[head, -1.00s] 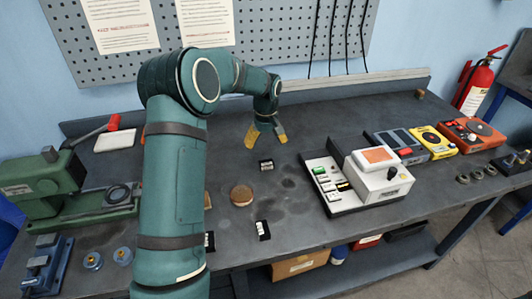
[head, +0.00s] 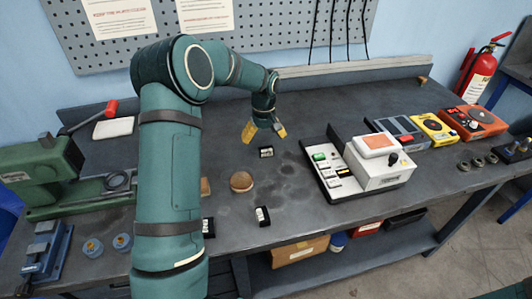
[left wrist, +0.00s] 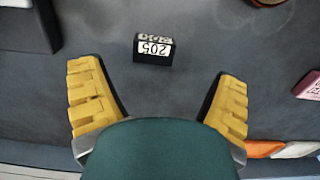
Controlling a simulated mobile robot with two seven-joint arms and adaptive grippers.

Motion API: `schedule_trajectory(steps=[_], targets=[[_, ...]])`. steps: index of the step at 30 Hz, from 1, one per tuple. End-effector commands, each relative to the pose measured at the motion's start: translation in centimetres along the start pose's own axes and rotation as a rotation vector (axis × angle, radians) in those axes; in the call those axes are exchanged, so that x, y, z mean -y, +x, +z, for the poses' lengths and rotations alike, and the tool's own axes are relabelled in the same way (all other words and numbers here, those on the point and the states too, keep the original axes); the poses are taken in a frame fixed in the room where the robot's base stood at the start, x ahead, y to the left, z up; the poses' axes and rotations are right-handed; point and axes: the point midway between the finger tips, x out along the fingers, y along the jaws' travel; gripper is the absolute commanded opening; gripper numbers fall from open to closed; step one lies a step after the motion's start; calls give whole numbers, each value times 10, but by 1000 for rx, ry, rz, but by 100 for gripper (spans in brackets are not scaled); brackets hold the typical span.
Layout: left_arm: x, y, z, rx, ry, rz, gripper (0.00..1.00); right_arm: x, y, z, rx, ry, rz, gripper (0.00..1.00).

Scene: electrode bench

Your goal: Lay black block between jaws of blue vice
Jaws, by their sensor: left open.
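A small black block with a white label reading 205 (head: 266,152) lies on the bench in the head view; it also shows in the left wrist view (left wrist: 153,50). My left gripper (head: 264,133) is open and empty above and just behind it. In the left wrist view the block lies beyond and between the spread yellow fingers, apart from both. Other black blocks with white labels lie nearer the front, one in the open (head: 262,216) and one partly behind my arm (head: 208,228). The blue vice (head: 45,250) stands at the front left. My right gripper is out of view.
A green machine (head: 40,175) stands behind the vice, with blue round pieces (head: 92,249) beside it. A round wooden disc (head: 241,181) lies left of the labelled block. A white device on a dark tray (head: 380,165) stands to the right. The bench around the block is mostly clear.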

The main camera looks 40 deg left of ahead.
Motion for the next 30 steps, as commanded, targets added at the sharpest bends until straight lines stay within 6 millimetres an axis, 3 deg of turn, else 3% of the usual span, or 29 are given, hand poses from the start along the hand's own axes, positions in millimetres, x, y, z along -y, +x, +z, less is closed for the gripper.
schedule_trajectory(steps=[8,18,25,26,30], targets=[[-2,16,-1,1,-1,1,89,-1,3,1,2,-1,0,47],[-7,59,-3,0,-1,1,89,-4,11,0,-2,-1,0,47],[-7,59,-3,-1,-1,2,89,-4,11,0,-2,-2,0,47],[-7,59,-3,-1,-1,2,81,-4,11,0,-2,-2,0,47],[-7,59,-3,-1,-1,2,32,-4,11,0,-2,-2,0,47]])
